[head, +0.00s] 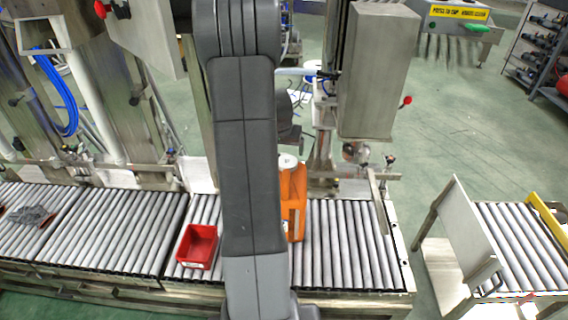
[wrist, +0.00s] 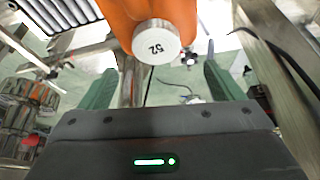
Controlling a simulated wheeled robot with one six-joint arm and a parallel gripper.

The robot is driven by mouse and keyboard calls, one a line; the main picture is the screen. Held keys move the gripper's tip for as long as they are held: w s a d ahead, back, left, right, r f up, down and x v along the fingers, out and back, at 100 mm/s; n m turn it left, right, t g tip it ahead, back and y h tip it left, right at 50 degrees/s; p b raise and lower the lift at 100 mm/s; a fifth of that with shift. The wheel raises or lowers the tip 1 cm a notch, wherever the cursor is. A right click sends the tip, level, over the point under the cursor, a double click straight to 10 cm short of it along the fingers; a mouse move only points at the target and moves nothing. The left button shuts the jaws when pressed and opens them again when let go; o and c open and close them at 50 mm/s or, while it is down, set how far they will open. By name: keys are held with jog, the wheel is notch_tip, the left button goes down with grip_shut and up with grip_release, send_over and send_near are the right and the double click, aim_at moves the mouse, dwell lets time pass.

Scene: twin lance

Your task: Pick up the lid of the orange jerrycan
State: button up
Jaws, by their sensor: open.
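The orange jerrycan (head: 294,200) stands on the roller conveyor, partly hidden behind my arm in the head view. Its white lid (head: 288,161) shows at the top. In the wrist view the lid (wrist: 156,41) is a white round cap marked 52, on the orange jerrycan body (wrist: 185,14). My gripper (wrist: 158,80) is open, its two green fingers apart on the left and right. The lid appears beyond the fingertips and between their lines, and nothing is held. In the head view my arm hides most of the gripper.
A red bin (head: 197,246) sits on the conveyor (head: 335,250) left of my arm. Dark grey material (head: 30,215) lies at the far left. Steel machine columns (head: 375,75) stand behind the conveyor. The rollers right of the jerrycan are clear.

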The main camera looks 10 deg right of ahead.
aim_at(287, 161)
jog(key=b+x, duration=0.1)
jog(key=x, duration=0.6)
jog(key=shift+d+f+b, duration=0.2)
jog(key=shift+f+b, duration=0.1)
jog(key=shift+r, duration=0.1)
jog(key=shift+s, duration=0.1)
jog(key=shift+c, duration=0.2)
jog(key=c, duration=1)
